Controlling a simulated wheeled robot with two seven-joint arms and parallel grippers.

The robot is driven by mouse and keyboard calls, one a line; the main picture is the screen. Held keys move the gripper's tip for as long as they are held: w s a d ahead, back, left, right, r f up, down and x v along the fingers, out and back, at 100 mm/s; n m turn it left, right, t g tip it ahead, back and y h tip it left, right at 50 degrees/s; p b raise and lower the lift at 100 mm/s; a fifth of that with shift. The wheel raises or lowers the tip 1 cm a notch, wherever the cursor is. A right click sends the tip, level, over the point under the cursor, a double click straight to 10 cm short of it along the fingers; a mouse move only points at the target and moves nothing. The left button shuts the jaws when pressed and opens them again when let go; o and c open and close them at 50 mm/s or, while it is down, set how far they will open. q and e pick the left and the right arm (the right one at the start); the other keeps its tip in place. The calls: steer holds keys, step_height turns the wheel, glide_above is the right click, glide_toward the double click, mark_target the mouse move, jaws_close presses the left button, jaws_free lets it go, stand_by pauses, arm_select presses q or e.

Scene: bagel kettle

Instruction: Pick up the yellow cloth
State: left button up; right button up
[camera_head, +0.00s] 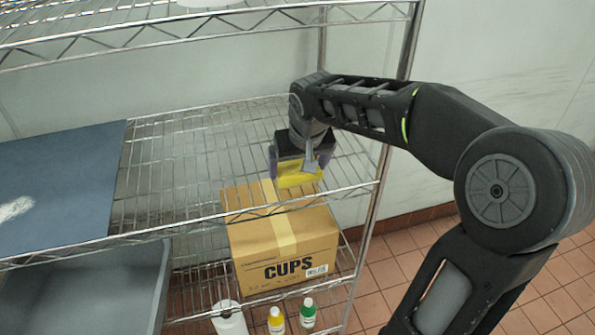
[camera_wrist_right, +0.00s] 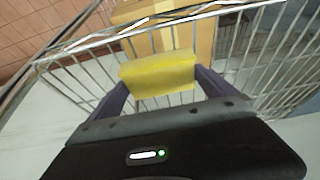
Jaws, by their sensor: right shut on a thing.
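The yellow cloth (camera_head: 299,175) is between the fingers of my right gripper (camera_head: 297,170), over the right part of the middle wire shelf. In the right wrist view the cloth (camera_wrist_right: 158,75) spans the gap between the two purple fingers of the right gripper (camera_wrist_right: 160,84), which are shut on it. The cloth looks like a small folded block. I cannot tell whether its underside touches the shelf wires. My left gripper is in neither view.
The middle wire shelf (camera_head: 180,160) is bare around the cloth. A blue-grey board (camera_head: 60,190) lies at its left. Below are a CUPS box (camera_head: 285,250), a grey bin (camera_head: 90,295) and small bottles (camera_head: 276,321). A shelf post (camera_head: 372,220) stands right; another shelf hangs above.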

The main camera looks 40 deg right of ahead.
mark_target(296, 163)
steer(key=shift+r, duration=0.2)
steer(key=shift+r, duration=0.55)
step_height(296, 163, up, 2)
steer(key=shift+r+b, duration=0.1)
steer(key=shift+b, duration=0.4)
steer(key=s+a+b, duration=0.2)
steer(key=s+a, duration=0.1)
steer(key=s, duration=0.5)
steer(key=s+a+b, duration=0.2)
steer(key=s+a, duration=0.1)
steer(key=s, duration=0.6)
